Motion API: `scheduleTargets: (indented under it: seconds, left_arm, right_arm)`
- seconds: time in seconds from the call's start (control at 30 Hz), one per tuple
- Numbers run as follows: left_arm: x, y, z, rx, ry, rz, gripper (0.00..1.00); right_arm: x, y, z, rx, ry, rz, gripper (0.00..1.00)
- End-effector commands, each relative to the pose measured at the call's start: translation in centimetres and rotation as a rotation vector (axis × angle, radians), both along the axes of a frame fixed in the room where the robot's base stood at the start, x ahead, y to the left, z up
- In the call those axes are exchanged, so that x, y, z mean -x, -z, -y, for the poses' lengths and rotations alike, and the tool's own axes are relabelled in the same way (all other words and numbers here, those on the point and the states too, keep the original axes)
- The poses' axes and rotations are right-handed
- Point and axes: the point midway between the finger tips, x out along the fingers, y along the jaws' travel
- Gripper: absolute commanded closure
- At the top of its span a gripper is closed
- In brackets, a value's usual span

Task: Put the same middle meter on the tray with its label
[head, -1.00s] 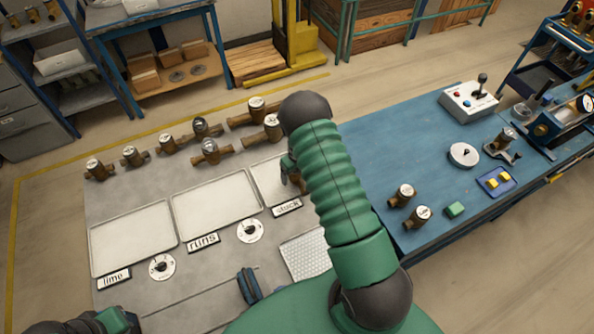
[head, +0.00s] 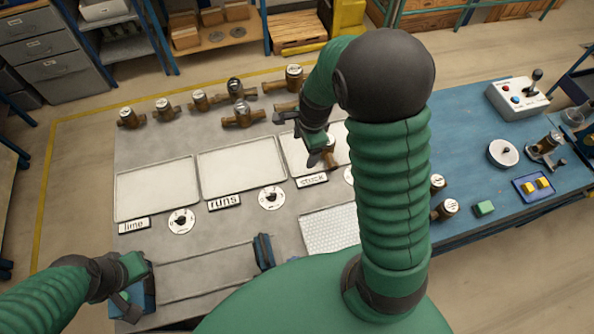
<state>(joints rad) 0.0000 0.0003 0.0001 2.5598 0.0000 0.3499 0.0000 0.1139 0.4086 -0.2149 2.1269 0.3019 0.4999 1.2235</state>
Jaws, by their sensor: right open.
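Three pale trays lie on the grey bench: one behind the "lime" label, the left tray (head: 157,188); one behind the "runs" label (head: 224,202), the middle tray (head: 240,168); one behind the "stuck" label (head: 312,180), the right tray (head: 298,158). A brass meter (head: 329,157) shows on the right tray, partly hidden by my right arm. Several brass meters stand behind the trays, including a middle one (head: 243,116). My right gripper (head: 298,138) is open, its fingers apart over the back of the right tray. My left gripper (head: 127,300) is at the front left; its fingers are unclear.
Round white dials (head: 181,221) lie before the trays. A blue clamp block (head: 264,252) and a white perforated mat (head: 330,230) are nearer me. The blue table (head: 470,140) at right holds two meters, a green block (head: 484,208) and a control box (head: 516,98).

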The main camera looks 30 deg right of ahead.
Motion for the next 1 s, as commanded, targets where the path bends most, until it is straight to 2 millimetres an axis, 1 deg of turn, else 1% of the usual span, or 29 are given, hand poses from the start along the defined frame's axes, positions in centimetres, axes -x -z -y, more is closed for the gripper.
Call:
scheduleTargets:
  seconds: [0.03, 0.07, 0.1, 0.2, 0.3, 0.33, 0.4, 0.43, 0.63, 0.7, 0.77, 0.87, 0.9, 1.0]
  left_arm:
    - [0.0, 0.0, 0.0, 0.000, 0.000, 0.000, 1.00]
    - [0.0, 0.0, 0.0, 0.000, 0.000, 0.000, 1.00]
    - [0.0, 0.0, 0.0, 0.000, 0.000, 0.000, 1.00]
    - [0.0, 0.0, 0.0, 0.000, 0.000, 0.000, 1.00]
    - [0.0, 0.0, 0.0, 0.000, 0.000, 0.000, 1.00]
    - [0.0, 0.0, 0.0, 0.000, 0.000, 0.000, 1.00]
    - [0.0, 0.0, 0.0, 0.000, 0.000, 0.000, 1.00]
    - [0.0, 0.0, 0.0, 0.000, 0.000, 0.000, 1.00]
    - [0.0, 0.0, 0.0, 0.000, 0.000, 0.000, 1.00]
    - [0.0, 0.7, 0.0, 0.000, 0.000, 0.000, 1.00]
    - [0.0, 2.1, 0.0, 0.000, 0.000, 0.000, 1.00]
    - [0.0, 5.8, 0.0, 0.000, 0.000, 0.000, 1.00]
    - [0.1, 7.5, 0.0, 0.000, 0.000, 0.000, 1.00]
    - [0.1, 10.9, 0.0, 0.000, 0.000, -0.001, 1.00]
  right_arm:
    - [1.4, -1.2, -2.6, 0.041, -0.300, 0.021, 0.23]
    - [2.3, -1.7, -3.9, 0.073, -0.492, 0.031, 0.23]
    - [3.6, -2.2, -5.5, 0.116, -0.740, 0.045, 0.23]
    - [6.3, -3.2, -8.4, 0.223, -1.264, 0.069, 0.23]
    - [8.1, -3.6, -9.8, 0.301, -1.601, 0.078, 0.23]
    - [8.4, -3.6, -10.1, 0.314, -1.662, 0.079, 0.23]
    - [8.8, -3.6, -10.4, 0.335, -1.747, 0.079, 0.23]
    - [8.9, -3.6, -10.4, 0.338, -1.761, 0.079, 0.23]
    - [8.9, -3.6, -10.4, 0.337, -1.763, 0.079, 0.23]
    - [8.9, -2.9, -10.4, 0.337, -1.761, 0.079, 0.23]
    - [8.9, -1.5, -10.4, 0.337, -1.760, 0.079, 0.23]
    - [9.0, 2.2, -10.4, 0.337, -1.759, 0.079, 0.23]
    - [9.0, 3.8, -10.4, 0.337, -1.759, 0.078, 0.23]
    - [9.0, 7.3, -10.4, 0.336, -1.758, 0.078, 0.23]
